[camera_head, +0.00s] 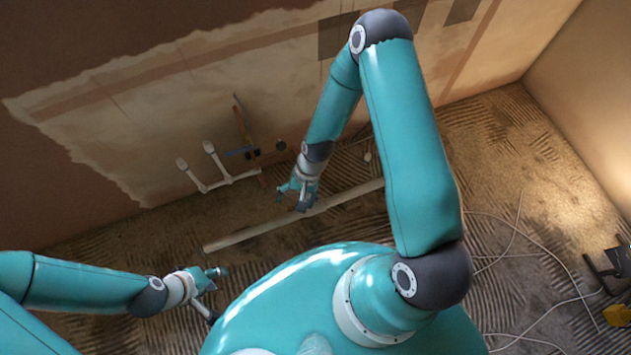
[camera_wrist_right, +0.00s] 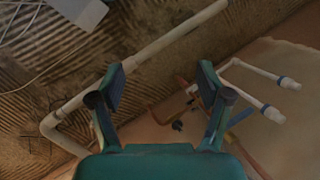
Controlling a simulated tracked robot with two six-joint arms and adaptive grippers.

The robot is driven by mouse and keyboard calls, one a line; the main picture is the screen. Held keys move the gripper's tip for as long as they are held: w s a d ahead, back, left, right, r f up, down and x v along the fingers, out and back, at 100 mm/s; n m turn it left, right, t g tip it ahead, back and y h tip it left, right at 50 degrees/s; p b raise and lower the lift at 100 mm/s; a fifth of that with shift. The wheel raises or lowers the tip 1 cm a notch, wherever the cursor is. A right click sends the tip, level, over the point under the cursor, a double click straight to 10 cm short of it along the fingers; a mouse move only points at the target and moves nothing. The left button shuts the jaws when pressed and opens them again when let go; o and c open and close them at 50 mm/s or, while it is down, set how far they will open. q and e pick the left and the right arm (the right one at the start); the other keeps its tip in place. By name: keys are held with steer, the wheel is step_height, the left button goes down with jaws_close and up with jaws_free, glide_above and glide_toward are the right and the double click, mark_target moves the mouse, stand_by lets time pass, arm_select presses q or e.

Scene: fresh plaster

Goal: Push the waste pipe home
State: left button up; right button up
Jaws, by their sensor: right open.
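A long pale pipe (camera_head: 255,228), seemingly the waste pipe, runs along the ribbed floor near the wall. In the right wrist view the pipe (camera_wrist_right: 180,33) crosses diagonally beyond my fingers and has an elbow at its lower left end. My right gripper (camera_head: 291,198) is open and appears empty, above or beside the pipe in the head view; contact cannot be told. Its spread fingers also show in the right wrist view (camera_wrist_right: 160,82). My left gripper (camera_head: 217,294) is open and empty, apart from the pipe at the lower left.
A white branched pipe (camera_head: 222,183) with two upright stubs stands by the wall, near blue (camera_head: 238,152) and copper-coloured pipes (camera_head: 242,120). Pale cables (camera_head: 520,257) cross the floor at right. A yellow object (camera_head: 617,315) lies at the right edge.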

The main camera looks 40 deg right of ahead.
steer(key=w+d+f+m+b, duration=0.3)
steer(key=d+f+m+b, duration=0.15)
steer(key=f+b, duration=0.4)
steer(key=w+d+f+m+b, duration=0.3)
steer(key=w+d+f+b, duration=0.15)
steer(key=f, duration=0.65)
steer(key=m+g+y+b, duration=0.1)
steer(key=m+g+b, duration=0.1)
steer(key=m+b, duration=0.55)
glide_toward(316, 204)
steer(key=shift+n, duration=0.9)
steer(key=b+x, duration=0.6)
steer(key=x, duration=0.6)
steer(key=shift+a+f, duration=0.1)
steer(key=shift+a, duration=0.15)
jaws_close()
steer(key=shift+d, duration=0.1)
